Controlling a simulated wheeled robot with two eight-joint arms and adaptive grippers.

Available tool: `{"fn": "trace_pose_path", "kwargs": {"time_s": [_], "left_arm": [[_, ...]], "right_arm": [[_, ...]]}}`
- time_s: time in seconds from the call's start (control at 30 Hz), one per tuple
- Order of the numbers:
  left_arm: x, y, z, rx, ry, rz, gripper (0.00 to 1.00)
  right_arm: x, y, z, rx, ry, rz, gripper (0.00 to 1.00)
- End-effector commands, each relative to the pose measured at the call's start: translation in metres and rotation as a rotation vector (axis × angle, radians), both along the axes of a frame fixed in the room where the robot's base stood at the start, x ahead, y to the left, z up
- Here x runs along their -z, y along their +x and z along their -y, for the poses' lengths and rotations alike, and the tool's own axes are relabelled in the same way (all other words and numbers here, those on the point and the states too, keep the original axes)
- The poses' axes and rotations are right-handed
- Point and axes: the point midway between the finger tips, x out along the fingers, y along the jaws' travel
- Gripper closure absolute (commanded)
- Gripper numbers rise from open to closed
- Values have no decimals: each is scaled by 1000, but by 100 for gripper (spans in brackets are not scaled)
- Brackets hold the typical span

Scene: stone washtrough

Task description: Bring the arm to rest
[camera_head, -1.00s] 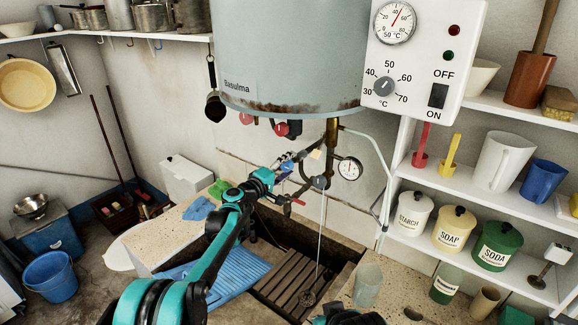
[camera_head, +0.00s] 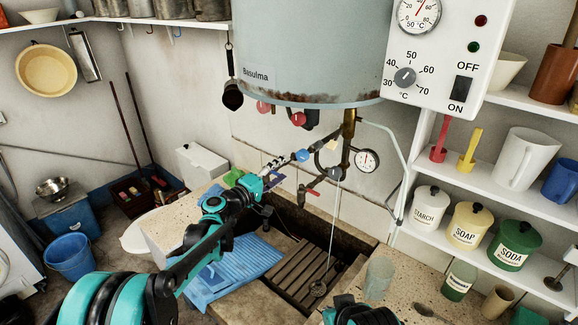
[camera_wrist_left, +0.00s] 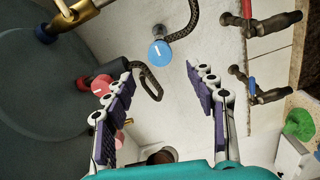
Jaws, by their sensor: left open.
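My left arm reaches in from the lower left of the head view. Its gripper (camera_head: 277,170) is open and empty, in front of the wall below the boiler. In the left wrist view the two purple-padded fingers (camera_wrist_left: 160,95) stand wide apart with nothing between them. A blue round knob (camera_wrist_left: 160,52) shows beyond the fingertips, apart from them. It also shows in the head view (camera_head: 303,156). A red knob (camera_wrist_left: 101,86) lies behind the left finger in the wrist view. Part of my right arm shows at the bottom edge of the head view; its gripper is not seen.
The grey boiler (camera_head: 300,55) hangs above the gripper, with pipes and a gauge (camera_head: 367,160) to its right. Below lies the stone trough with a wooden slatted rack (camera_head: 312,270). A glass (camera_head: 378,277) stands on the right ledge.

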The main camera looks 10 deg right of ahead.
Motion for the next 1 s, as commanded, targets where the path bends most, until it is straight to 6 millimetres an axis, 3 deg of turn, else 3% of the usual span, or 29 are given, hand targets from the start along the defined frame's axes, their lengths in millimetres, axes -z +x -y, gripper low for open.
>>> {"fn": "trace_pose_path", "kwargs": {"time_s": [0.33,0.47,0.57,0.77,1.0], "left_arm": [[0,-2,-2,0,4,0,44],[-1,-17,-11,0,66,8,44],[2,-44,-29,1,177,18,44],[28,-124,-82,0,479,25,44],[88,-230,-163,-14,850,-7,44]], "right_arm": [[1,4,4,1,3,-4,100],[8,4,4,1,3,-4,100],[17,4,4,1,3,-4,100],[39,4,3,1,3,-4,100],[63,3,3,0,3,-4,100]]}}
